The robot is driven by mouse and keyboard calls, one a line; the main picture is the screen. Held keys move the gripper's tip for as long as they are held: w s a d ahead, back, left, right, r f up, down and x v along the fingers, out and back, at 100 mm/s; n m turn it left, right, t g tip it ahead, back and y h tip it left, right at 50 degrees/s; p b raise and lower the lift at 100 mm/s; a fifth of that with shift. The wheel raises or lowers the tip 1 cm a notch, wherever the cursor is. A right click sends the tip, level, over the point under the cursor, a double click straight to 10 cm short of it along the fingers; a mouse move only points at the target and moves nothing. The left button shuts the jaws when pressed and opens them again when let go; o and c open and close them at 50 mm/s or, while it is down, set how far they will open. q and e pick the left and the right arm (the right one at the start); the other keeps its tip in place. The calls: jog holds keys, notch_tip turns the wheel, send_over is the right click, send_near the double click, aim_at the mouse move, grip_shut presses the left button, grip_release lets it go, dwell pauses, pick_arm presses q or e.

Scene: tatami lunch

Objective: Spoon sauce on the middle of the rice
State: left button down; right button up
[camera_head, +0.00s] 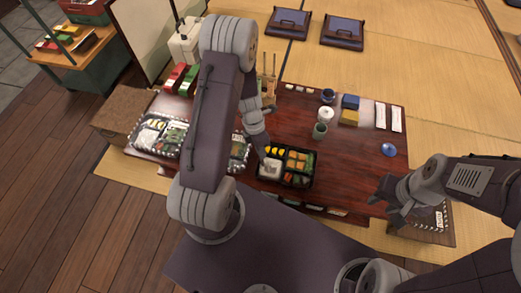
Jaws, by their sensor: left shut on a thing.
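The black lunch box (258,178) stands on the dark red table, with white rice (271,169) in its front left compartment. My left gripper (263,150) is at the box's back left edge, close to the rice. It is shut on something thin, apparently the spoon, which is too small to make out. I cannot tell whether sauce is on it or on the rice. No sauce container can be told for sure. My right gripper (384,203) appears open and empty, near the table's front right edge.
A green cup (319,131) and a white cup (325,115) stand behind the box. A patterned tray (135,141) of food lies on the left, partly behind my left arm. A blue dish (388,149) is on the right. The table (350,170) right of the box is clear.

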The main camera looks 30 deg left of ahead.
pick_arm(q)
jog(key=shift+w+r+p, duration=0.15)
jog(key=shift+r+p, duration=0.05)
jog(key=shift+p, duration=0.2)
jog(key=shift+f, duration=0.1)
jog(key=shift+w+d, duration=0.15)
jog(key=shift+d, duration=0.35)
jog(key=shift+w+d, duration=0.15)
jog(key=shift+d, duration=0.35)
jog(key=shift+d+p, duration=0.1)
jog(key=shift+p, duration=0.2)
jog(key=shift+w+d+p, duration=0.2)
jog(key=shift+d+p, duration=0.2)
jog(key=shift+d, duration=0.6)
jog(key=shift+w+d, duration=0.1)
